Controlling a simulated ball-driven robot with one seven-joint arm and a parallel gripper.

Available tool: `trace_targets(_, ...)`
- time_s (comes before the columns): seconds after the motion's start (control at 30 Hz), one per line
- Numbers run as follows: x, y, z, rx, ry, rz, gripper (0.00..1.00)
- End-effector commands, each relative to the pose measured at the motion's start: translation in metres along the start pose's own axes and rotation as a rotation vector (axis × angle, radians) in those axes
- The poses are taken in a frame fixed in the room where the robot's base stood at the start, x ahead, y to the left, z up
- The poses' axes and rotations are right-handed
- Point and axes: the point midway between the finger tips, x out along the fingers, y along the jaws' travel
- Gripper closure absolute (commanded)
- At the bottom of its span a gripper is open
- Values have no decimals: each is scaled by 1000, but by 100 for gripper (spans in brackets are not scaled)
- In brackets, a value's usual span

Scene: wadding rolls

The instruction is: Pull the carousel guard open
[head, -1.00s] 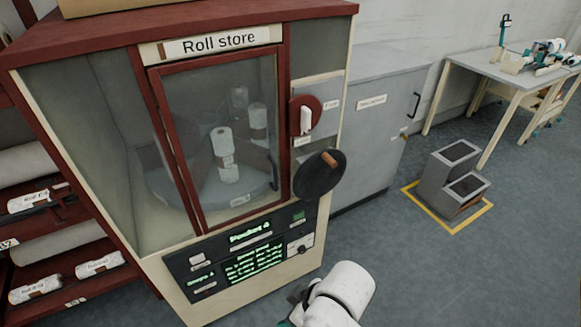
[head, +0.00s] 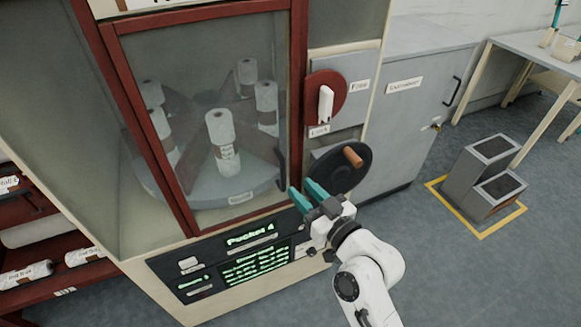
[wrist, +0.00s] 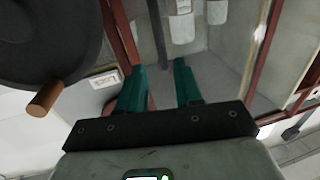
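The carousel guard (head: 195,55) is a clear pane in a dark red frame on the front of the roll cabinet, and it looks shut. Its dark upright handle (head: 281,170) is on the pane's lower right side. Behind the pane, several white rolls (head: 222,140) stand on the round grey carousel (head: 205,193). My gripper (head: 304,195) is just below and right of the handle, apart from it in the head view.
A black handwheel with a wooden knob (head: 353,157) sticks out close to my gripper, and its knob also shows in the wrist view (wrist: 45,98). Above it is a red disc with a white lever (head: 325,103). A grey step (head: 490,180) stands on the floor at right.

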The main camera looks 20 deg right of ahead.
Motion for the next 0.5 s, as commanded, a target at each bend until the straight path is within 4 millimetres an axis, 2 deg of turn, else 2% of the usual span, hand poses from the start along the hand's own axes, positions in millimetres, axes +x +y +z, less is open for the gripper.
trace_targets(0.1, 24, 0, -4, -2, 0, 0, 65)
trace_targets(0.3, 58, 0, -3, -2, -1, -1, 65)
trace_targets(0.5, 78, 0, -1, -1, -2, -1, 65)
